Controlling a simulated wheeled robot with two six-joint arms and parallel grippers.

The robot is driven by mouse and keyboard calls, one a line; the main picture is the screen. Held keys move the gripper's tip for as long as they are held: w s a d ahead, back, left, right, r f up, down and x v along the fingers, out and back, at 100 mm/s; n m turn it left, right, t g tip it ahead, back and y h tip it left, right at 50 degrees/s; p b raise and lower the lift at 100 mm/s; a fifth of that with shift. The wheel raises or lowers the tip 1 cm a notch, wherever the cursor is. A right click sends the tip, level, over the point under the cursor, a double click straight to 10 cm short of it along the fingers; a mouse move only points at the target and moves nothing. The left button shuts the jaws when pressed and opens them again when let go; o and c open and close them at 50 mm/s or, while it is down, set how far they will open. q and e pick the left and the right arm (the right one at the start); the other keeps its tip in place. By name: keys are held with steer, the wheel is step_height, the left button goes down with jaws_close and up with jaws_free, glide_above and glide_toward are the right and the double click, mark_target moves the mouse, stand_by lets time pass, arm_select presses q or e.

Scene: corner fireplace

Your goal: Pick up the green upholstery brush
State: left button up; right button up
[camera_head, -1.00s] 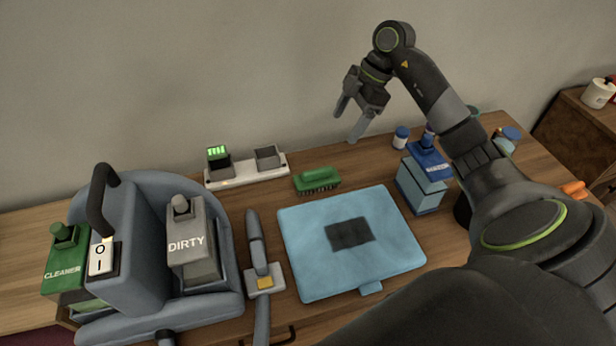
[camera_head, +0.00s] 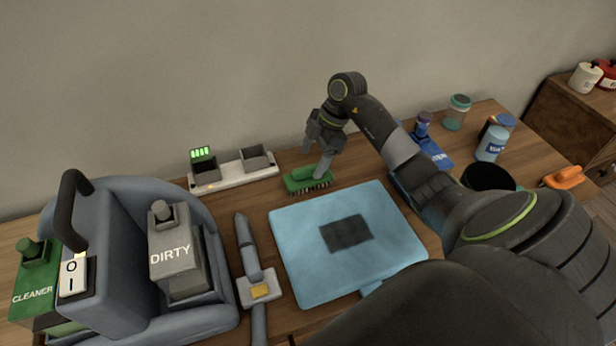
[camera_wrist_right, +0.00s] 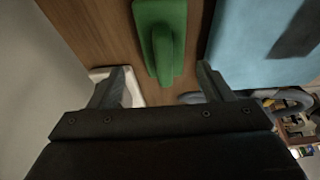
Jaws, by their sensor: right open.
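The green upholstery brush (camera_head: 306,180) lies bristles down on the wooden table, just behind the blue cushion-like pad. My right gripper (camera_head: 315,160) is open and above the brush in the head view, with one finger overlapping its right part. In the right wrist view the brush (camera_wrist_right: 161,40) shows its green back and raised handle, ahead of and between the two spread fingers of my right gripper (camera_wrist_right: 160,88). Nothing is held between them. I cannot tell the exact height of the fingertips over the brush. My left gripper is not in view.
The blue pad (camera_head: 300,245) lies in front of the brush. A white charging dock (camera_head: 235,175) stands to its left. A blue-grey cleaning machine (camera_head: 120,240) and a hose tool (camera_head: 250,260) are further left. Bottles and jars (camera_head: 490,143) stand at the right. A wall rises behind.

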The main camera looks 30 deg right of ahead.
mark_target(306, 177)
steer(key=shift+s+p+x, duration=0.15)
steer(key=shift+p+x, duration=0.05)
steer(key=shift+x, duration=1.5)
steer(key=shift+s+p+x, duration=0.15)
steer(key=shift+p+x, duration=0.05)
steer(key=shift+x, duration=1.45)
steer(key=shift+d, duration=0.1)
steer(key=c, duration=1.1)
